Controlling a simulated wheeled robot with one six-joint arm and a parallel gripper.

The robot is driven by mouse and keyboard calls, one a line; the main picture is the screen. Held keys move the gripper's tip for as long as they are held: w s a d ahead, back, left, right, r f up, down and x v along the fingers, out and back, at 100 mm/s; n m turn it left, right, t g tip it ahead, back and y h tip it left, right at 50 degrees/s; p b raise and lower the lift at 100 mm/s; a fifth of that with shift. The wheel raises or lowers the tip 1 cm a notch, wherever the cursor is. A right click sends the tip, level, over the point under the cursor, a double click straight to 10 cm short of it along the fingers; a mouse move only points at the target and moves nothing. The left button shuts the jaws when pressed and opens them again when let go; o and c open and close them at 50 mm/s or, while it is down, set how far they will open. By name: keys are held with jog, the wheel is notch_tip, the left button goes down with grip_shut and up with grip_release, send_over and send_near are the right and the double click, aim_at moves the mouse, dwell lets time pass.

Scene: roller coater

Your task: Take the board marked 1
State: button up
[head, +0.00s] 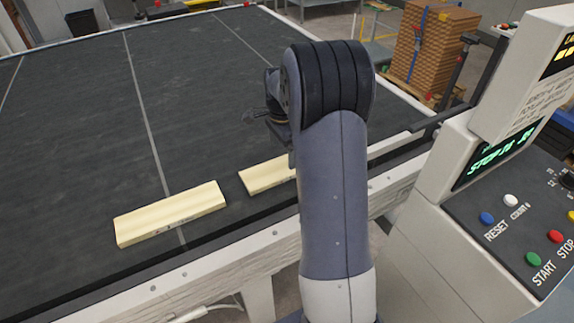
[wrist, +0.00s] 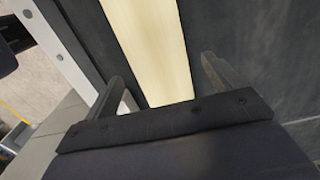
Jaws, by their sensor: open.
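Two pale wooden boards lie flat on the dark belt near its front edge in the head view. The left board (head: 170,214) is fully visible, with small dark marks on its front side too small to read. The right board (head: 264,176) is partly hidden behind my arm. I cannot tell which board is marked 1. In the wrist view, a pale board (wrist: 150,45) runs lengthwise between the two fingers of my gripper (wrist: 160,75). The fingers are open, with a gap on each side of the board. In the head view my gripper is mostly hidden behind my arm.
The dark belt (head: 80,120) is wide and mostly clear behind the boards. A white frame rail (head: 225,255) edges it in front. A control panel with coloured buttons (head: 520,225) stands at the right. A stack of brown boards (head: 430,45) is at the back right.

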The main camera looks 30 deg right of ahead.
aim_at(285, 165)
jog(key=shift+o, duration=0.7)
jog(key=shift+s+d+f, duration=0.1)
jog(key=shift+f, duration=0.2)
jog(key=shift+o, duration=0.4)
jog(key=shift+s+d+f+p, duration=0.15)
jog(key=shift+f+p, duration=0.2)
jog(key=shift+f, duration=0.85)
jog(key=shift+w+d+f+p, duration=0.1)
jog(key=shift+f+p, duration=0.25)
jog(key=shift+f, duration=0.8)
jog(key=c, duration=1.1)
